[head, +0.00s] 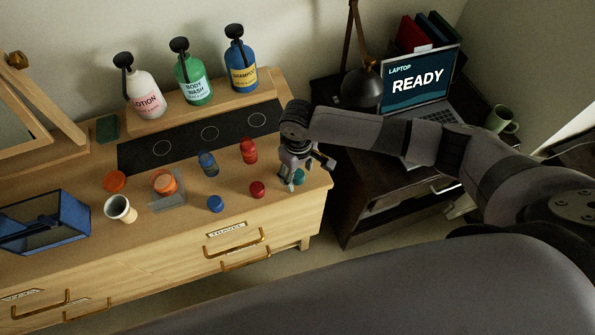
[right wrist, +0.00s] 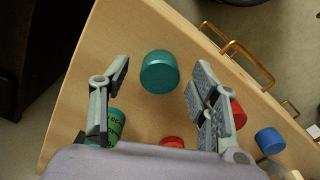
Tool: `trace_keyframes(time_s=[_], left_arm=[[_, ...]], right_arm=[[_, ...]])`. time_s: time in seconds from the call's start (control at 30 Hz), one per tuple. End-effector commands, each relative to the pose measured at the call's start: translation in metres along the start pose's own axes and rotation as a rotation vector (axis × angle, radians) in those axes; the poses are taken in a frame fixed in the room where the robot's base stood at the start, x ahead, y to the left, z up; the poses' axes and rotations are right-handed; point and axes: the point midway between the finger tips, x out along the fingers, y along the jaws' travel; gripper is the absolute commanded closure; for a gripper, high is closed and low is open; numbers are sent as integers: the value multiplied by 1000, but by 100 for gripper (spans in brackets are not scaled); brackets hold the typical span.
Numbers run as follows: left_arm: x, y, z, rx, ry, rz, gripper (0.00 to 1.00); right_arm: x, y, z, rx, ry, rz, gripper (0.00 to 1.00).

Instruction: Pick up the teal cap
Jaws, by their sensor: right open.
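The teal cap (head: 299,177) sits on the dresser top near its right end, partly behind my right gripper (head: 288,182) in the head view. In the right wrist view the teal cap (right wrist: 159,72) shows whole, a round cap between and slightly beyond the two fingertips. My right gripper (right wrist: 158,75) is open and points down over it, with a gap on either side and nothing held. A green labelled bottle (right wrist: 117,123) is by the left finger in that view. My left gripper is not in view.
A red cap (head: 257,188) and a blue cap (head: 215,203) lie to the left of the gripper. A red bottle (head: 249,151) and a blue bottle (head: 208,163) stand behind them. The dresser's right edge is close. A laptop (head: 420,85) stands on the dark desk.

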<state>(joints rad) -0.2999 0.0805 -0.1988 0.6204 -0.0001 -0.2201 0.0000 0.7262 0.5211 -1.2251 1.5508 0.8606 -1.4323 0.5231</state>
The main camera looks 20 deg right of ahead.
Motion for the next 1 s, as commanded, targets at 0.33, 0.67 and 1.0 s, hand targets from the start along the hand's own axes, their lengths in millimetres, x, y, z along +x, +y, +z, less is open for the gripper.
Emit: trace_keyframes(time_s=[0.33, 0.67, 1.0], left_arm=[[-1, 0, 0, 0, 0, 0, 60], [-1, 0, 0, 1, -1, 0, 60], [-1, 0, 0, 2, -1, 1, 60]], right_arm=[[9, 0, 0, -1, 1, 1, 45], [9, 0, 0, 0, 0, 1, 67], [9, 0, 0, 0, 0, 1, 78]])
